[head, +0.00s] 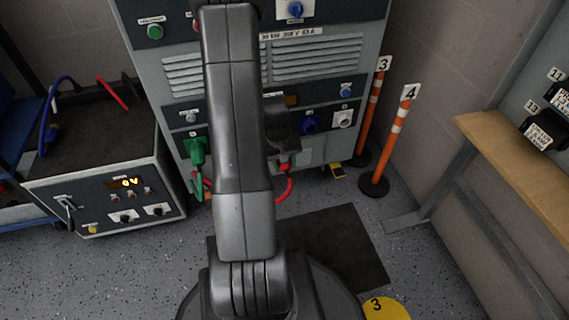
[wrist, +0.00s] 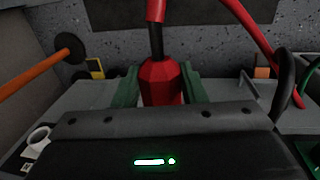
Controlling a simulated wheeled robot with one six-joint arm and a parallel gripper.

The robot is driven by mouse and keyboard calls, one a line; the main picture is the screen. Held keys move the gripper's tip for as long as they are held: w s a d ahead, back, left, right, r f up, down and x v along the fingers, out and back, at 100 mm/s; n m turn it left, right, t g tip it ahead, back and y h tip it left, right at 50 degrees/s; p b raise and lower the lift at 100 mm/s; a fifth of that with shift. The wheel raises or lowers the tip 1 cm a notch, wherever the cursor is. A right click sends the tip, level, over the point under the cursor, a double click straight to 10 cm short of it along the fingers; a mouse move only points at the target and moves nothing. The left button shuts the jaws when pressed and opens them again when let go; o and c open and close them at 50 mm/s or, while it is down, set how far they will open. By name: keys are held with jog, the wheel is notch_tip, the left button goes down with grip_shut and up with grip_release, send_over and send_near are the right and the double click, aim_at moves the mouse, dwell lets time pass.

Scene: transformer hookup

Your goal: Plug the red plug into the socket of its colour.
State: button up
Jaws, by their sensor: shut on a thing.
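The red plug (wrist: 161,83) sits between the green fingers of my gripper (wrist: 160,92) in the wrist view. The gripper is shut on it, and a red cable leaves its far end. In the head view, the red plug (head: 285,168) shows just below my dark gripper (head: 284,158), low at the front of the grey cabinet (head: 315,155). No red socket shows; my arm and gripper cover that part of the panel. I cannot tell whether the plug is in a socket.
A green plug (head: 195,152) is in the panel at left. A blue socket (head: 309,122) and a white socket (head: 343,118) are right of my gripper. Orange posts (head: 393,135) stand at right. A grey unit (head: 105,185) reading 0V stands at left. A dark mat (head: 335,245) lies on the floor.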

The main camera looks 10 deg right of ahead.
jog(key=shift+w+a+p, duration=0.15)
jog(key=shift+w+p, duration=0.55)
jog(key=shift+w, duration=2.2)
jog(key=shift+w+p, duration=0.35)
jog(key=shift+w, duration=1.35)
jog(key=o, duration=1.2)
jog(key=shift+r, duration=0.15)
jog(key=r+p, duration=0.1)
jog(key=r, duration=0.1)
jog(key=r+p, duration=0.2)
jog(key=a+r+p, duration=0.1)
jog(key=r, duration=0.1)
jog(key=shift+r+p, duration=0.3)
jog(key=shift+r, duration=0.05)
jog(key=r+p, duration=0.1)
jog(key=r, duration=0.3)
jog(key=a+r+p, duration=0.1)
jog(key=r, duration=0.4)
jog(key=r+p, duration=0.2)
jog(key=r, duration=0.2)
jog(key=shift+s+a+r, duration=0.1)
jog(key=shift+a+r, duration=0.25)
jog(key=shift+a, duration=0.05)
